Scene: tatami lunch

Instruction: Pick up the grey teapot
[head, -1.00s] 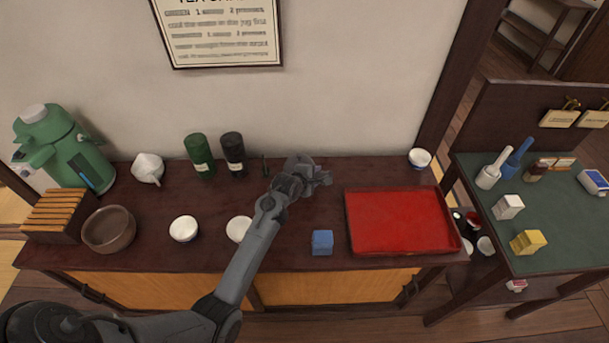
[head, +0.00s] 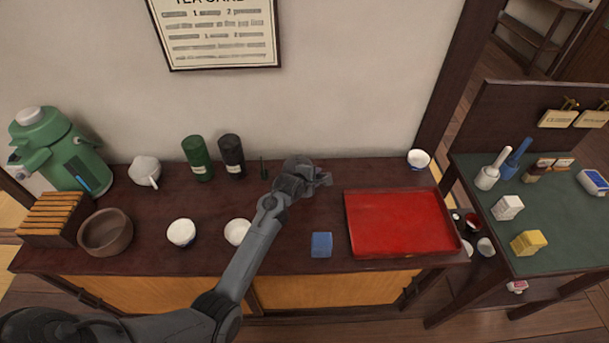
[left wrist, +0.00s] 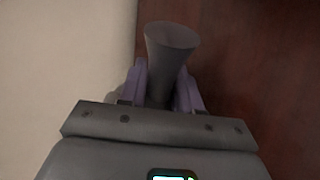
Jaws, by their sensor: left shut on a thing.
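My left gripper (head: 318,180) is over the back middle of the dark wooden counter, left of the red tray. In the left wrist view its two purple-grey fingers (left wrist: 162,88) are shut on a grey flared piece (left wrist: 170,38), which looks like the grey teapot's handle. The rest of the teapot cannot be made out. In the head view the gripper and wrist cover that spot, so I cannot tell whether the teapot is touching the counter. My right gripper is in neither view.
The red tray (head: 358,244) lies right of my gripper, with a blue block (head: 321,245) in front. Dark canisters (head: 231,156) stand behind to the left. White cups (head: 181,233), a white pot (head: 144,170) and a green dispenser (head: 60,150) are farther left. The wall is close behind.

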